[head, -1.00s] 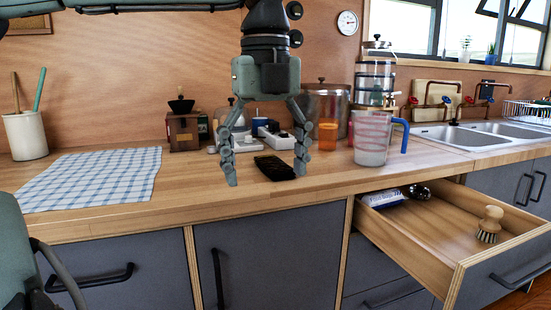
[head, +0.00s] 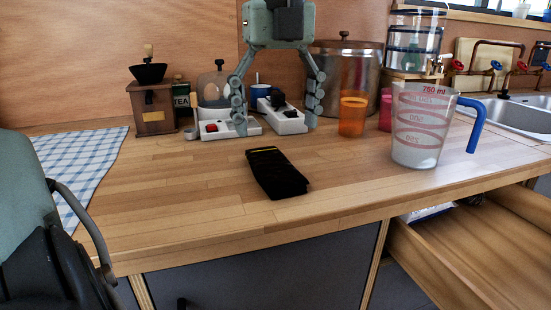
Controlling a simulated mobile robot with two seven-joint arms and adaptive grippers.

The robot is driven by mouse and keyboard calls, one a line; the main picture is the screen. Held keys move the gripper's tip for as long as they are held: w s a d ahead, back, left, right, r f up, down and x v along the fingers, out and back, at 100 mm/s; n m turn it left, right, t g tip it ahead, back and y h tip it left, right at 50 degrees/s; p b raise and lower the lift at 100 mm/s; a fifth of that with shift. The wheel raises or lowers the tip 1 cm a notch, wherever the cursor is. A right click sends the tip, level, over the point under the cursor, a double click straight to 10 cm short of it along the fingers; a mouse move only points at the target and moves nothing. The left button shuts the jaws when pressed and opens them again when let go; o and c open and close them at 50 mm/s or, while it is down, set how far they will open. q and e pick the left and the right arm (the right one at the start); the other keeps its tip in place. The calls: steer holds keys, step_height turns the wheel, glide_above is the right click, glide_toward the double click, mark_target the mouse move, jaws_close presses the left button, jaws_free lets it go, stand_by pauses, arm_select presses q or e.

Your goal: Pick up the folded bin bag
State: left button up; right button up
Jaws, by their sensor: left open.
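The folded bin bag (head: 276,173) is a flat black bundle with a thin yellow strip at its far end. It lies on the wooden counter in the middle of the head view. My left gripper (head: 278,128) is open and empty, pointing down with its fingers spread wide. In the picture it is above and behind the bag, with its fingertips in front of the white power strips. The fingers do not touch the bag. My right gripper is not in view.
A measuring jug (head: 418,130) with a blue handle stands right of the bag, near an orange cup (head: 352,117). A coffee grinder (head: 152,103) and white power strips (head: 228,128) stand behind. An open drawer (head: 470,250) juts out at the lower right. Counter around the bag is clear.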

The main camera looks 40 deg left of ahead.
mark_target(279, 171)
arm_select(q)
step_height(279, 171, down, 8)
steer(key=shift+w+r, duration=0.15)
steer(key=c, duration=0.9)
